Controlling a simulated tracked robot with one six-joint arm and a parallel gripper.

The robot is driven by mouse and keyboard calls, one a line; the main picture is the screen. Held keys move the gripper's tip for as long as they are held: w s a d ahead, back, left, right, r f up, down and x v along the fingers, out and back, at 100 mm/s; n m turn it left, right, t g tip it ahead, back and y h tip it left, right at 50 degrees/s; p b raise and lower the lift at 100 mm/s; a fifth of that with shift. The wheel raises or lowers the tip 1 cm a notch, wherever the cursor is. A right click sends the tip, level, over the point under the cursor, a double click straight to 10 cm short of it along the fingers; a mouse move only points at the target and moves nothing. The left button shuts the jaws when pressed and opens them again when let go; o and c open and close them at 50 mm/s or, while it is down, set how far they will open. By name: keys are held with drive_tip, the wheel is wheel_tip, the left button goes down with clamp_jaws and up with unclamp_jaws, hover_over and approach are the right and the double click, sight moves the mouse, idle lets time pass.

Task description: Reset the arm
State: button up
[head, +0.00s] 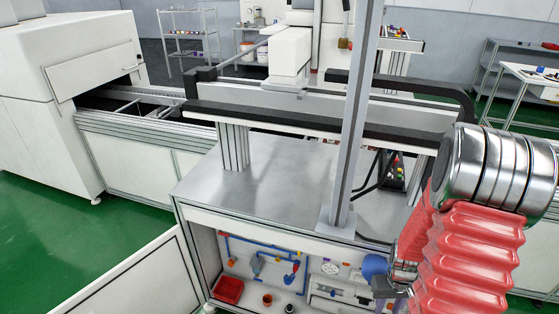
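My arm stands at the right of the head view, folded, with red ribbed sleeves and a banded silver joint at the top. Its far section runs down behind the near sleeve to a small silver part. A blue-grey part at that end, low in front of the workbench, seems to be my gripper (377,272). Its fingers cannot be made out, so I cannot tell whether it is open, shut or holding anything.
A metal-topped workbench (275,185) with a grey upright post (358,120) stands ahead. A conveyor (150,97) runs from a white machine (45,90) at the left. Tools, pipes and a red bin (228,290) sit under the bench top. Green floor is open at the left.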

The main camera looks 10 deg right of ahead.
drive_tip(key=s+a+r+n+t, duration=0.1)
drive_tip(key=a+r+t, duration=0.1)
drive_tip(key=a+r, duration=0.6)
drive_tip(key=s+a+r+n+t, duration=0.1)
drive_tip(key=s+a+r+t, duration=0.1)
drive_tip(key=a+r, duration=0.6)
drive_tip(key=s+a+r+t, duration=0.1)
drive_tip(key=a+r, duration=0.7)
drive_tip(key=r, duration=1.1)
drive_tip(key=shift+s+a+r+n+t+y, duration=0.3)
drive_tip(key=shift+s+n+t, duration=0.1)
drive_tip(key=shift+s, duration=0.15)
drive_tip(key=shift+d, duration=0.15)
